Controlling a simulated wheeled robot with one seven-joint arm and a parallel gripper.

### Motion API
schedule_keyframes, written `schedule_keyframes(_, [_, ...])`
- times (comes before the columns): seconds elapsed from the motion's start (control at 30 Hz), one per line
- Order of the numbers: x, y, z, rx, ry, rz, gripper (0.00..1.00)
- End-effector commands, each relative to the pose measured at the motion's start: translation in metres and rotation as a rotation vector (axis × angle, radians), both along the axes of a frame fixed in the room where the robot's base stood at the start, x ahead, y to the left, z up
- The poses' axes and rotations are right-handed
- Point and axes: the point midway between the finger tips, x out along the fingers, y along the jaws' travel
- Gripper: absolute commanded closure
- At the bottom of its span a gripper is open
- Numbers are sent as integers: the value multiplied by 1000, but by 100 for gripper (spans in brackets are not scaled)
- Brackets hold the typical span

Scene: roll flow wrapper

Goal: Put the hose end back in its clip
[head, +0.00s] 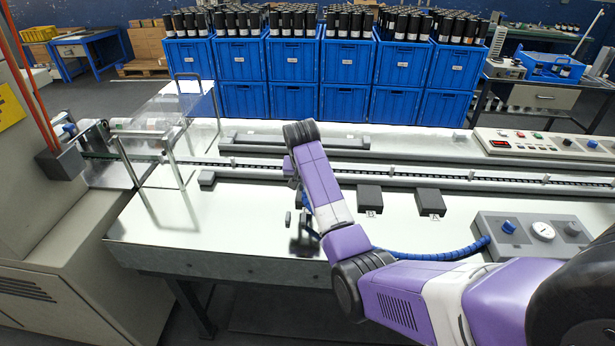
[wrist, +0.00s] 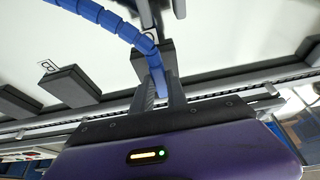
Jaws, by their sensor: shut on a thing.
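The blue segmented hose (head: 430,255) runs left from a control box across the table front and passes behind my forearm. In the wrist view the hose (wrist: 110,20) curves down from the upper left to my gripper (wrist: 157,72). My gripper is shut on the hose end, with blue showing between the two dark fingers. In the head view my forearm mostly hides the gripper and hose end. A dark fixture (head: 303,243), perhaps the clip, stands by the table's front edge beside my arm. A dark, blurred part (wrist: 152,12) shows just beyond the fingers; I cannot tell whether the hose touches it.
The control box (head: 540,236) with gauge and knobs sits at the front right. Two black blocks (head: 370,198) (head: 430,202) stand right of my arm. A chain conveyor (head: 400,178) crosses behind. The table's left front (head: 190,230) is clear apart from a metal guard frame.

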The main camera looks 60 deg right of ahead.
Motion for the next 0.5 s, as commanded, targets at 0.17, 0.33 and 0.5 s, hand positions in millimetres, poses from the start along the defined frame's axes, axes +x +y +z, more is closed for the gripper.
schedule_keyframes(0.17, [-3,17,3,0,0,1,100])
schedule_keyframes(0.33, [-6,32,3,0,0,1,100])
schedule_keyframes(0.5, [-9,47,2,0,2,1,100])
